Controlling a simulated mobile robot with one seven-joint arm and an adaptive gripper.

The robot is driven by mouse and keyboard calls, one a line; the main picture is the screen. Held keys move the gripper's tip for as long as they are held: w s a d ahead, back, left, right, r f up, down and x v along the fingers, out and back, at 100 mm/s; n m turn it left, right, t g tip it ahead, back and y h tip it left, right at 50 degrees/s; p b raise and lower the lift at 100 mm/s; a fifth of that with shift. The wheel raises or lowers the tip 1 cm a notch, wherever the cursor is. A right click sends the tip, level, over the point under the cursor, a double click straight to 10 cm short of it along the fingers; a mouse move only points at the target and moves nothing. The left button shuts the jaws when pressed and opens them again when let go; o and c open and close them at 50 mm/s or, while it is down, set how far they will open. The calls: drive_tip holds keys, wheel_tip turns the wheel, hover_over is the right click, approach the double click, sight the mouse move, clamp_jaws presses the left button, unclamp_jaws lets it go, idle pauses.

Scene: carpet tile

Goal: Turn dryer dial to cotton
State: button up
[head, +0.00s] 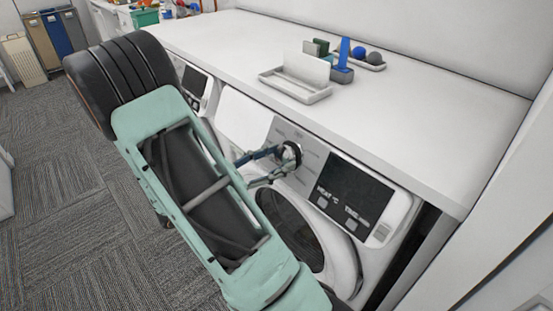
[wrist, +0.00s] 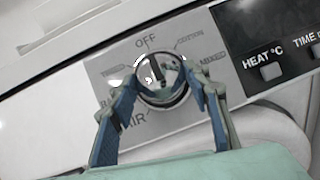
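The dryer's round dial (wrist: 161,82) sits on a grey panel, with OFF above it, COTTON at its upper right, MIXED at its right and AIR at its lower left. A dark mark on the shiny dial points up, close to OFF. My gripper (wrist: 162,90) is open around the dial, one blue-padded finger on each side. I cannot tell whether the pads touch it. In the head view the fingers of my gripper (head: 275,163) reach the dial (head: 290,156) from the left. The dryer (head: 345,265) stands under the counter, its lower left hidden by my arm.
A white counter (head: 400,120) overhangs the machines. A second machine (head: 193,85) stands farther left. The dryer's dark display (head: 352,190) is right of the dial. Open carpet (head: 60,190) lies to the left.

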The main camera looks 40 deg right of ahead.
drive_tip(key=c, duration=0.3)
drive_tip(key=shift+m, duration=0.3)
drive_tip(key=m+g+b, duration=0.1)
drive_tip(key=m+g, duration=0.1)
drive_tip(key=m, duration=0.2)
drive_tip(key=shift+w+y, duration=0.15)
drive_tip(key=shift+y, duration=0.25)
drive_tip(key=m+g+y, duration=0.1)
drive_tip(key=m, duration=0.2)
drive_tip(key=m+g+y, duration=0.1)
drive_tip(key=m, duration=0.2)
drive_tip(key=shift+w+r+g, duration=0.1)
drive_tip(key=shift+r+g, duration=0.05)
drive_tip(key=shift+g, duration=0.15)
drive_tip(key=shift+m, duration=0.3)
drive_tip(key=o, duration=1.1)
drive_tip(key=shift+o, duration=0.2)
drive_tip(key=shift+w, duration=0.1)
